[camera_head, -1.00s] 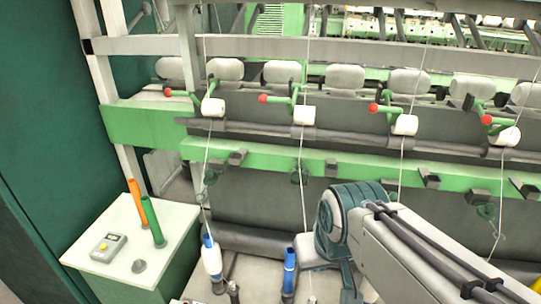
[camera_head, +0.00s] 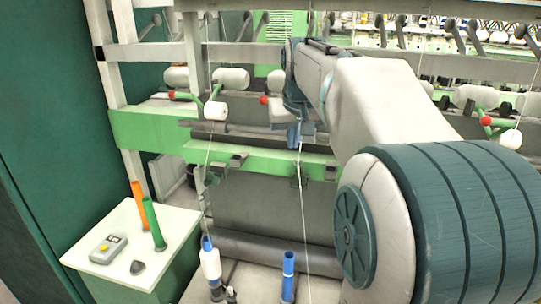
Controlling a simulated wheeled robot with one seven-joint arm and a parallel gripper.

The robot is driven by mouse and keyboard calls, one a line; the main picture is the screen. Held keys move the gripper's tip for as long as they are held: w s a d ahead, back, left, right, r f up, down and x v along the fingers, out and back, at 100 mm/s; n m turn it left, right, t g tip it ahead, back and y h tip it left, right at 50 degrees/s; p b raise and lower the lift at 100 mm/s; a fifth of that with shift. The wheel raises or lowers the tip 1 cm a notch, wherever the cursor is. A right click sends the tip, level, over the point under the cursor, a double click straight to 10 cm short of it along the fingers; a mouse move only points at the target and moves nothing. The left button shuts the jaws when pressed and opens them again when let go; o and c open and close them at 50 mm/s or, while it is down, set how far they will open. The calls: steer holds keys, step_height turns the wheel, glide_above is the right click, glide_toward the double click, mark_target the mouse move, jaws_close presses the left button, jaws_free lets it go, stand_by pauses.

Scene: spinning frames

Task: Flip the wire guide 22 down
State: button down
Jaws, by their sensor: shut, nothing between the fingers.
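No number shows on any part, so I cannot tell which one is wire guide 22. A small guide (camera_head: 297,180) hangs below the green rail at the second position, with a white thread passing by it. Another guide (camera_head: 210,178) hangs at the first position on the left. My gripper (camera_head: 298,138) points down in front of the second position, just above the green rail's face, and its fingers are shut and empty. It appears above the second guide and apart from it. My wrist hides most of the green lever with the red ball (camera_head: 264,100) there.
The green rail (camera_head: 262,162) runs across the frame. A blue bobbin (camera_head: 288,265) and a white bobbin (camera_head: 211,262) stand below. A pale cabinet (camera_head: 118,225) with orange and green tubes is at left. My arm hides the right side.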

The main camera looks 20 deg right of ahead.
steer(key=w+d+r, duration=0.1)
steer(key=w+d, duration=0.3)
step_height(320, 180, down, 9)
steer(key=p, duration=0.1)
steer(key=shift+w+d+r, duration=0.15)
steer(key=shift+d, duration=0.25)
stand_by(0.5)
